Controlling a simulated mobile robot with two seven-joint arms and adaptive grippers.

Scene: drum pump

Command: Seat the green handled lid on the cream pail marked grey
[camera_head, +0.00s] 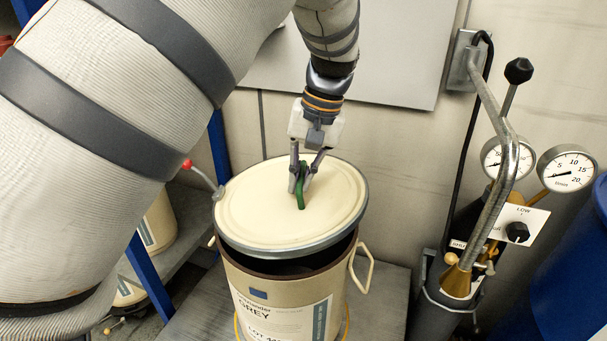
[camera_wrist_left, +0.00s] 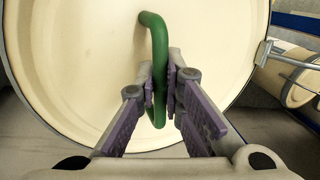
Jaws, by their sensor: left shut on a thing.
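The cream lid (camera_head: 250,205) with a grey rim and a green handle (camera_head: 300,192) is held above the cream pail (camera_head: 272,300), whose label reads GREY. The lid is tilted, and a dark opening of the pail shows below its near right rim. My left gripper (camera_head: 303,180) is shut on the green handle. In the left wrist view the green handle (camera_wrist_left: 157,70) stands between the fingers of the left gripper (camera_wrist_left: 163,90), with the lid (camera_wrist_left: 90,60) behind it. The far side of the pail's rim is hidden by the lid. My right gripper is not in view.
A pump stand with two dials (camera_head: 567,170) and a bent metal pipe (camera_head: 505,150) stands right of the pail. A blue drum (camera_head: 575,285) is at the far right. A blue post (camera_head: 148,275) and another cream pail (camera_head: 158,225) are at the left. The wall is close behind.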

